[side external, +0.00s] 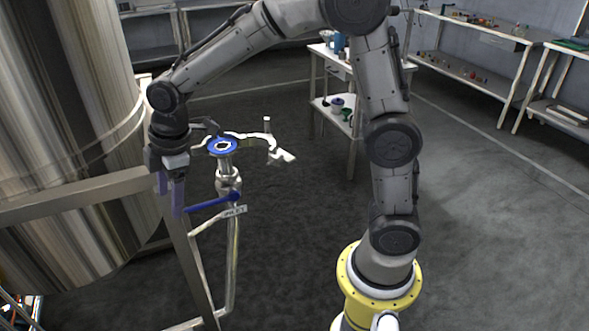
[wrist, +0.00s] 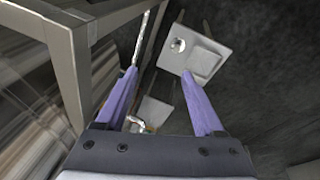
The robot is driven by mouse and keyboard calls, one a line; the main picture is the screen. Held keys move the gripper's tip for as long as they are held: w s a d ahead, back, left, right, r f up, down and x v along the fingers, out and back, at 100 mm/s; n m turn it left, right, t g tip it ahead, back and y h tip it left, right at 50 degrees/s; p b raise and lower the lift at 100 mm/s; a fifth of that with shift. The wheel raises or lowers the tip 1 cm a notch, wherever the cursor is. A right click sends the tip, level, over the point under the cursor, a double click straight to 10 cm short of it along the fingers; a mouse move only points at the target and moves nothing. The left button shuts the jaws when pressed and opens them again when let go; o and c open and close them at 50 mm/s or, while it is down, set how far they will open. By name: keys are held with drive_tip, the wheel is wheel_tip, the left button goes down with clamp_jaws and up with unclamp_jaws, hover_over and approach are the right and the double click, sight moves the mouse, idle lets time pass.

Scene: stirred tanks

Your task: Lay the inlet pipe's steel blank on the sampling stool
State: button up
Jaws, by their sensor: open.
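My gripper (side external: 172,193) is open and empty, its purple fingers pointing down beside the tank, left of the inlet pipe. The fingers also show in the wrist view (wrist: 162,100), apart from each other with nothing between the tips. The inlet pipe (side external: 233,260) stands upright and carries a blue ring (side external: 223,146) on its top end. A pale, arm-like piece (side external: 265,138) extends to the right of the ring. A stool-like stand (wrist: 192,68) with a pale square top shows beyond the fingers. A small white round item (wrist: 178,45) lies on it. I cannot make out the steel blank for certain.
The large steel tank (side external: 60,130) and its frame (side external: 75,195) stand close to my gripper on the left. A white bench (side external: 330,62) stands behind.

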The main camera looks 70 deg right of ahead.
drive_tip(key=s+d+r+m+t, duration=0.1)
drive_tip(key=s+d+r+m, duration=0.1)
drive_tip(key=s, duration=0.6)
drive_tip(key=s+d+r+m+t, duration=0.1)
drive_tip(key=s+d+r+m, duration=0.1)
drive_tip(key=s+m, duration=0.4)
drive_tip(key=s+d+r+m, duration=0.2)
drive_tip(key=s+d+m, duration=0.2)
drive_tip(key=s, duration=0.6)
drive_tip(key=shift+s+d+t+h, duration=0.3)
drive_tip(key=shift+s+t, duration=0.1)
